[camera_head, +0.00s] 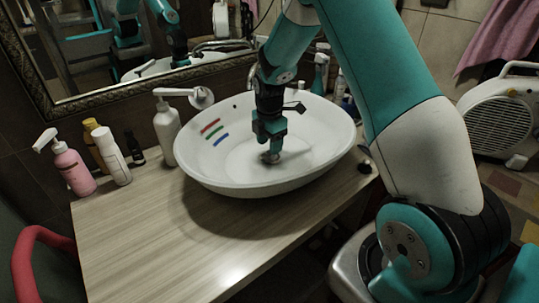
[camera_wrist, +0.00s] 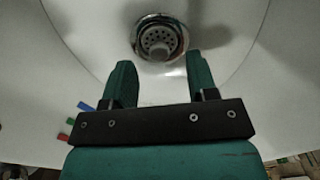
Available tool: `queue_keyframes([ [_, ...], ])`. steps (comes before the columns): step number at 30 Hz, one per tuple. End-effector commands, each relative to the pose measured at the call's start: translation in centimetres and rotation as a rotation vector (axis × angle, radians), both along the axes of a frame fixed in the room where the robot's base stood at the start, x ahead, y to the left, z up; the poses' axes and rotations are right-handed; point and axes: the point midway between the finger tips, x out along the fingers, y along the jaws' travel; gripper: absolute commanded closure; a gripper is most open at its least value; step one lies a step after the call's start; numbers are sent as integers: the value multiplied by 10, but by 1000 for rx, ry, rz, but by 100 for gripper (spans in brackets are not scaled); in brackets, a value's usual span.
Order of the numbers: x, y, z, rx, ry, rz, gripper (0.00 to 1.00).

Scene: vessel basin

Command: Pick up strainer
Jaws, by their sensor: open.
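The strainer (camera_wrist: 160,40) is a round grey piece with small holes and a knob, seated in a metal ring at the bottom of the white basin (camera_head: 215,180). In the head view the strainer (camera_head: 270,157) is small and partly hidden by my gripper. My gripper (camera_head: 268,145) is down inside the basin, just above the strainer. In the wrist view my gripper (camera_wrist: 162,72) is open and empty. Its two green fingers point toward the strainer, with the knob between their lines and a little beyond the tips. I cannot tell the exact height gap.
Red, green and blue marks (camera_head: 214,130) are on the basin's inner left wall. A white pump bottle (camera_head: 166,132), a pink bottle (camera_head: 72,168) and other bottles stand left of the basin. The wooden counter (camera_head: 150,230) is clear in front. A mirror (camera_head: 150,45) is behind.

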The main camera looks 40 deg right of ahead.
Motion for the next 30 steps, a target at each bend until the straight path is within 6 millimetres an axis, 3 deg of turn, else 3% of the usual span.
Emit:
queue_keyframes([
  [6,0,-1,-26,0,1,1,47],
  [13,1,-1,-28,-1,-1,1,47],
  [14,1,-1,-28,-1,-1,1,49],
  [18,1,-1,-28,-1,-1,1,82],
  [21,1,-1,-28,-1,-1,1,100],
  [30,1,-1,-27,-1,-1,1,100],
])
